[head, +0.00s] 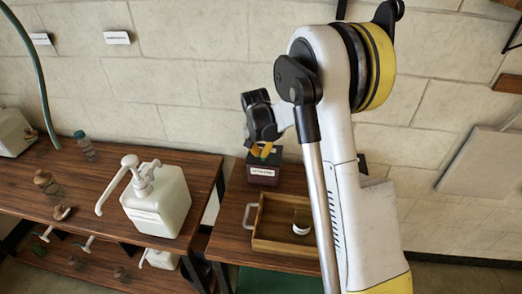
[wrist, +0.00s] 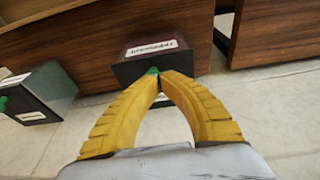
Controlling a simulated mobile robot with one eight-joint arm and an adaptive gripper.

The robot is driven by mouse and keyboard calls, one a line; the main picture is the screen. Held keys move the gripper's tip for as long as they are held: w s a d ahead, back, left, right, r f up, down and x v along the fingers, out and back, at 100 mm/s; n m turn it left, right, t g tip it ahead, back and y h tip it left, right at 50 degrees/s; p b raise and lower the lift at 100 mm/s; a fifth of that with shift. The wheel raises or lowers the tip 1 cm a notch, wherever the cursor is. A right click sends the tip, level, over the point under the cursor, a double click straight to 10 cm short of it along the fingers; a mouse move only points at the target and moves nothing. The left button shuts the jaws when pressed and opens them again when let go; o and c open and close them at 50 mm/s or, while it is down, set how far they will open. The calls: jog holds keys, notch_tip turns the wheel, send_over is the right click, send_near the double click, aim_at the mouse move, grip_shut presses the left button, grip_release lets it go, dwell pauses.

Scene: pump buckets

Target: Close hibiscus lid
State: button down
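A dark box with a pale label (head: 262,173) stands at the back of the right table. I cannot read its label well enough to confirm that it says hibiscus. In the wrist view its dark body (wrist: 135,72) and upside-down label (wrist: 153,48) lie just beyond my fingertips. A small green knob (wrist: 152,71) shows at the fingertips. My gripper (wrist: 161,76) has its yellow fingers drawn together at this knob, which they partly hide. My gripper also shows above the box in the head view (head: 261,152). The lid's seam is hidden.
A wooden tray (head: 262,243) with a small jar (head: 301,222) sits in front of the box. A white pump bucket (head: 160,205) stands on the left table (head: 95,200). Another dark box (wrist: 45,90) shows at the left of the wrist view. The stone wall is close behind.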

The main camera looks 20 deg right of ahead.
dwell(0.3)
jog(key=shift+r+p, duration=0.8)
jog(key=shift+r, duration=0.35)
jog(key=p+v, duration=0.4)
jog(key=v, duration=0.9)
jog(key=s+a+r+n+t+b, duration=0.1)
jog(key=s+a+r+n+b, duration=0.15)
jog(key=s, duration=0.35)
jog(key=s+a+r+n+t+b, duration=0.1)
jog(key=s+a+r, duration=0.2)
jog(key=s, duration=0.4)
jog(key=s+a+f+n+t+b, duration=0.1)
jog(key=s+a+f+b, duration=0.1)
jog(key=s, duration=0.4)
jog(key=s+a+f+n+t+y+b, duration=0.1)
jog(key=s+a+f+n+b, duration=0.1)
jog(key=s, duration=0.5)
jog(key=shift+s+a+f+t+y, duration=0.15)
jog(key=shift+a+f+t+y, duration=0.2)
jog(key=shift+a, duration=0.2)
